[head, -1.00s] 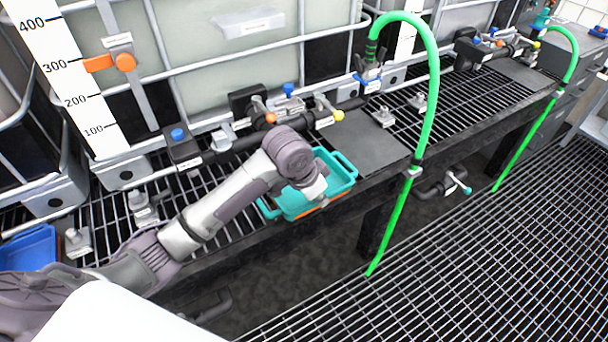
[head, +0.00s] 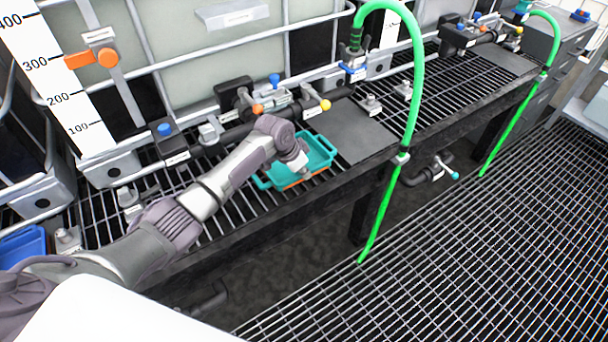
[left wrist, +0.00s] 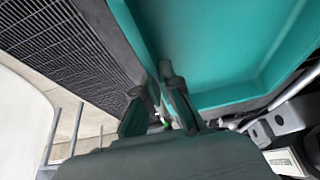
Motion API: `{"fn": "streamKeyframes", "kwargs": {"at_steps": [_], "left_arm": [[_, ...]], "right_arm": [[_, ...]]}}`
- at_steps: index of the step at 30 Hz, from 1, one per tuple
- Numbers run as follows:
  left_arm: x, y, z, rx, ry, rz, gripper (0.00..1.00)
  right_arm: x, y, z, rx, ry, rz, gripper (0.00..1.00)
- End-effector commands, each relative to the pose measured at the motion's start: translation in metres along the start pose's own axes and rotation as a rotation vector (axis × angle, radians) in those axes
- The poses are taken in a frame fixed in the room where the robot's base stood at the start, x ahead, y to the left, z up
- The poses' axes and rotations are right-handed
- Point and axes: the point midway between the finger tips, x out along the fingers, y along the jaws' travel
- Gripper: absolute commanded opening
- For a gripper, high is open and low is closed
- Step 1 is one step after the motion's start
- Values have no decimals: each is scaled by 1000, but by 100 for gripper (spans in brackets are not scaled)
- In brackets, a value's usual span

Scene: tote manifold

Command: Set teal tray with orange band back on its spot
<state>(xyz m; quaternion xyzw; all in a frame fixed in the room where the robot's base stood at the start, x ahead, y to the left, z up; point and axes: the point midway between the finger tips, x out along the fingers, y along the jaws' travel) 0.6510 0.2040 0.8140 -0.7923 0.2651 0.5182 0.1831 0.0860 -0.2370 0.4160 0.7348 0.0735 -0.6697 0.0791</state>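The teal tray (head: 315,151) with an orange band (head: 306,179) along its front is at the front part of the grated bench, below the near tank's valve. I cannot tell whether it rests on the grating or hangs just above it. My left gripper (head: 303,172) is at the tray's front wall. In the left wrist view the gripper's fingers (left wrist: 160,88) sit on both sides of the wall of the tray (left wrist: 215,45), close together, gripping it. The tray looks empty in the part that shows. My right gripper is not in view.
A bare dark grey plate (head: 352,131) lies right of the tray. The valve with a yellow knob (head: 325,105) is behind it. A green hose (head: 417,80) arches over the bench edge further right. A blue bin (head: 22,246) is at far left.

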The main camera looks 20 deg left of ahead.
Motion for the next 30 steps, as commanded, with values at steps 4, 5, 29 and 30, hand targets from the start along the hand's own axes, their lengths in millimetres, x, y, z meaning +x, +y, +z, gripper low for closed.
{"fn": "streamKeyframes", "kwargs": {"at_steps": [4, 5, 29, 30], "left_arm": [[14, 0, 5, 0, 2, 0, 0], [15, 0, 6, 0, 2, -1, 0], [4, 0, 6, 2, 2, -2, 31], [-2, -1, 6, 2, 4, -3, 31]], "right_arm": [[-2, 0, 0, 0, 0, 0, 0], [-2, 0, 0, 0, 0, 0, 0], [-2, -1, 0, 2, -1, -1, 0], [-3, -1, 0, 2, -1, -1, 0]]}}
